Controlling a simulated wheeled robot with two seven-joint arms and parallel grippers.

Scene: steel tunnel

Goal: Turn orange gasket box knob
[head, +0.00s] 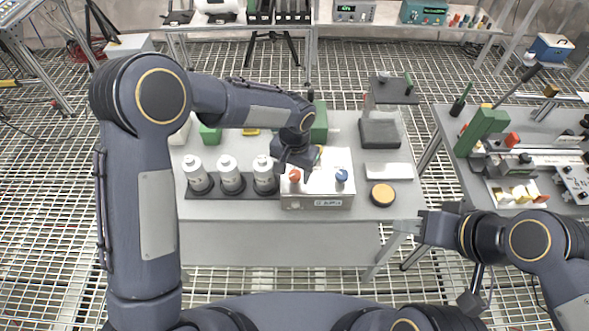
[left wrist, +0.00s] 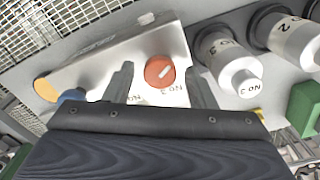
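The gasket box (head: 318,190) is a pale metal box on the grey table, with an orange knob (head: 294,175) and a blue knob (head: 341,175). My left gripper (head: 293,170) is above the box at the orange knob. In the left wrist view, the orange knob (left wrist: 160,71) has a white pointer mark and shows between the two fingers of my left gripper (left wrist: 162,77), with gaps on both sides. The blue knob (left wrist: 72,96) is partly hidden behind the gripper body. My right gripper (head: 428,230) is right of the table, far from the box; its fingers are unclear.
Several white canisters (head: 231,175) stand in a dark rack just left of the box. An orange-yellow disc (head: 382,194) and a pale bar (head: 388,170) lie to its right. A dark block (head: 380,133) is behind. Another table (head: 520,150) with equipment stands at right.

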